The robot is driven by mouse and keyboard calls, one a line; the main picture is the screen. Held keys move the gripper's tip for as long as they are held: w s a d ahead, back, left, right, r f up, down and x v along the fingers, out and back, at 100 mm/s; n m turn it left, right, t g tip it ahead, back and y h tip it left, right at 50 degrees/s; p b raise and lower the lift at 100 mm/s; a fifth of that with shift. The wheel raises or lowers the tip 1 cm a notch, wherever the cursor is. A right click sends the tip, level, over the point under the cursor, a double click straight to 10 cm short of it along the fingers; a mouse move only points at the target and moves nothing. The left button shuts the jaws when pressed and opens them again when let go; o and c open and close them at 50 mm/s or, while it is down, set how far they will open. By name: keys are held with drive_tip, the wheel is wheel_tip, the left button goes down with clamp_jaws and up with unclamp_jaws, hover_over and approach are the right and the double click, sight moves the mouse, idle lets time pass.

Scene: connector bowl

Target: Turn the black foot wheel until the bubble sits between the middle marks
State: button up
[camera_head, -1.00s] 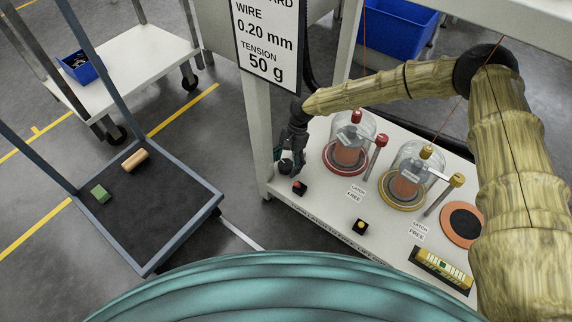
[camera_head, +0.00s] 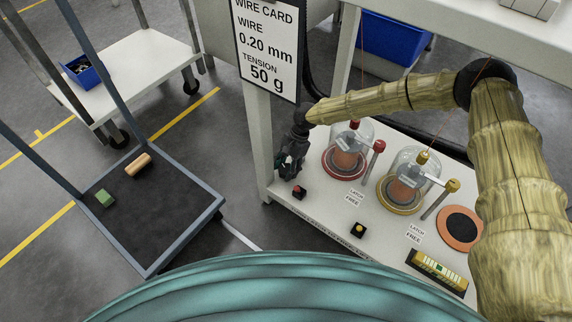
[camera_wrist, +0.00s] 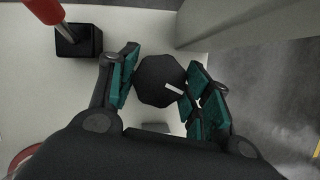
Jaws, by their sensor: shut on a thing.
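The black foot wheel (camera_wrist: 157,78) shows in the wrist view as a dark many-sided knob with a white line on its top. My gripper (camera_wrist: 160,86) is shut on it, with teal finger pads at its left and right sides. In the head view my gripper (camera_head: 291,166) is low at the left end of the white bench and hides the wheel. The level (camera_head: 437,269) is a yellow strip with dark marks in a black holder at the bench's front right. A green patch shows near its middle, but the bubble is too small to place against the marks.
A red-topped black block (camera_head: 299,191) stands close to my gripper. Two glass-covered spools, red-based (camera_head: 345,166) and yellow-based (camera_head: 401,197), stand on the bench with upright posts. A grey post (camera_head: 258,140) rises behind my gripper. A dark cart (camera_head: 150,215) stands on the left.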

drive_tip(key=shift+m+t+y+p, duration=0.4)
drive_tip(key=shift+m+p, duration=0.6)
drive_tip(key=shift+m, duration=0.2)
drive_tip(key=o, duration=1)
drive_tip(key=shift+o, duration=0.2)
drive_tip(key=v, duration=1.2)
